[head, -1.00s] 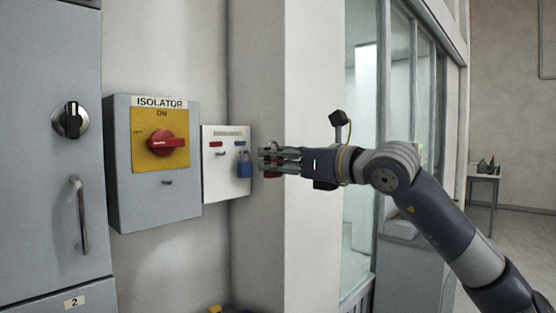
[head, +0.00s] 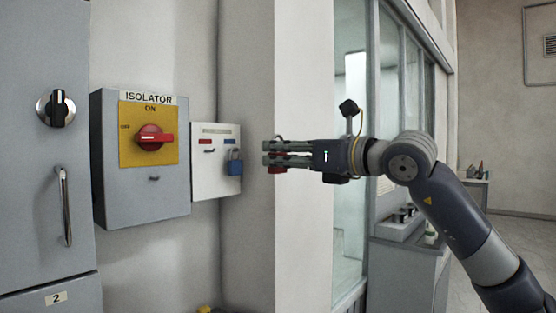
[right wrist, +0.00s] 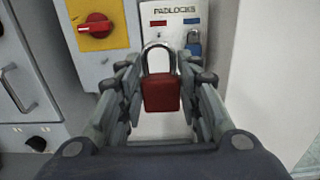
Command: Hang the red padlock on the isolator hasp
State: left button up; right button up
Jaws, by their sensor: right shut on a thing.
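The red padlock (right wrist: 161,93) is between the fingers of my right gripper (head: 268,154), shackle up, in the right wrist view. In the head view only small red parts of it show behind the fingers. My right gripper is shut on it, to the right of the padlock board and apart from it. My left gripper is not in view.
A white padlock board (head: 205,183) hangs right of the isolator, with a blue padlock (head: 234,164) on it and an empty hook under a red label. A grey cabinet (head: 30,200) with a handle stands left. A wall pillar and window are behind my right arm.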

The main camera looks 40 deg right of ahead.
aim_at(282, 153)
jog(key=shift+s+f+b, duration=0.15)
jog(key=shift+s+b, duration=0.45)
jog(key=shift+s, duration=0.3)
jog(key=shift+s+b, duration=0.35)
jog(key=shift+s, duration=0.25)
dwell(0.3)
